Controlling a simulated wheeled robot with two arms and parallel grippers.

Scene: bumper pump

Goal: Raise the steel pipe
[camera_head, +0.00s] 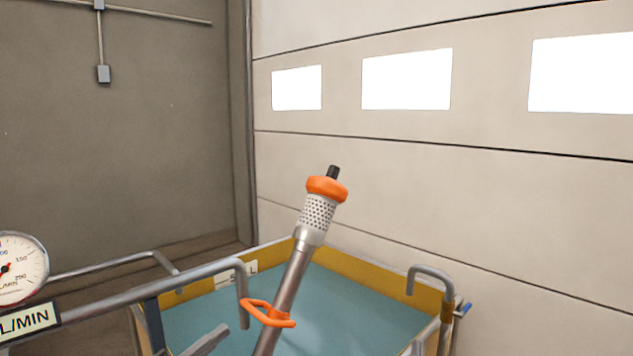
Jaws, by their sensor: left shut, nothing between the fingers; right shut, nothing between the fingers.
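The steel pipe (292,280) stands tilted in the middle of the view, its top leaning to the right. Its upper end has a perforated pale sleeve (318,211), an orange collar (327,189) and a dark tip. An orange handle (268,313) is fixed to the pipe lower down. The pipe's lower end is cut off by the bottom edge of the picture. Behind it is a tank with a yellow rim (375,288) and teal inside. Neither of my grippers shows.
Bent grey rails (205,272) run along the tank's left side, and a grey hook-shaped bar (428,272) stands at its right. A round gauge (15,268) with an L/MIN label (25,322) is at the left. A panelled wall with windows rises behind.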

